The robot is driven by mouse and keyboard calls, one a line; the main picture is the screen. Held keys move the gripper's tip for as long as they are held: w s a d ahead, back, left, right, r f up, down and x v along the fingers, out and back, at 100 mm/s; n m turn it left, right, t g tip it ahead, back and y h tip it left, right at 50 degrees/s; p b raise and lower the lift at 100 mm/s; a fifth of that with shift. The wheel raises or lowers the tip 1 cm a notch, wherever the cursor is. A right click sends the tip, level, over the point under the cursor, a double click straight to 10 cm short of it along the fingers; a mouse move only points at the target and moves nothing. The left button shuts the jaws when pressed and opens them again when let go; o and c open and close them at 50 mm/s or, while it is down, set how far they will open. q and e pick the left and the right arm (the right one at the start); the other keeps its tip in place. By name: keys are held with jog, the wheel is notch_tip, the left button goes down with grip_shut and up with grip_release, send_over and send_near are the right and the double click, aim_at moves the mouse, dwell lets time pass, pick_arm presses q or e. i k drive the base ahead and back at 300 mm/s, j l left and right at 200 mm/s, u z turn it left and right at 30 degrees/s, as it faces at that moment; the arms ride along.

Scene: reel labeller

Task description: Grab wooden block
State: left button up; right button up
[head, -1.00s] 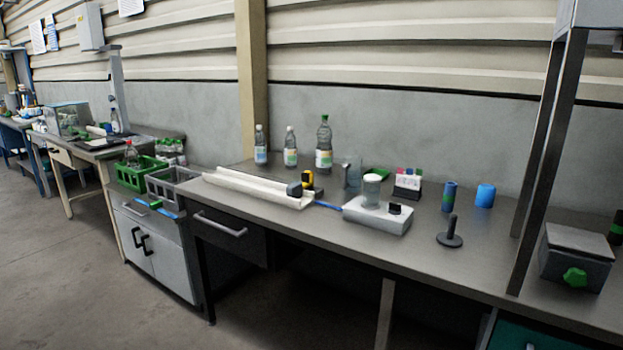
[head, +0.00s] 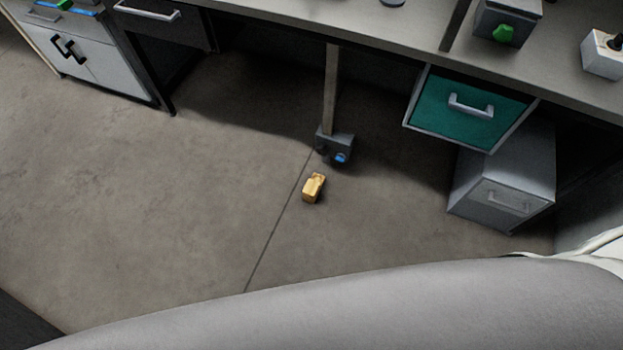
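A small yellow-brown wooden block (head: 313,187) lies on the grey concrete floor in the middle of the head view. It is just in front of the foot of a table leg, apart from it. Neither of my grippers shows in the head view. A large grey rounded part of my own body fills the bottom of the picture.
A workbench (head: 385,20) runs along the top. Its leg (head: 331,90) stands behind the block, with a dark grey box (head: 334,146) at its foot. A teal drawer (head: 467,112) and grey cabinet (head: 505,180) are at right. The floor (head: 170,210) left of the block is clear.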

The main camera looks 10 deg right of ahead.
aim_at(310, 192)
jog(key=i+l+u, duration=0.35)
jog(key=l, duration=0.2)
jog(key=i+l+u, duration=0.15)
jog(key=l, duration=0.15)
jog(key=i+l+u, duration=0.15)
jog(key=l, duration=0.2)
jog(key=k+j, duration=0.05)
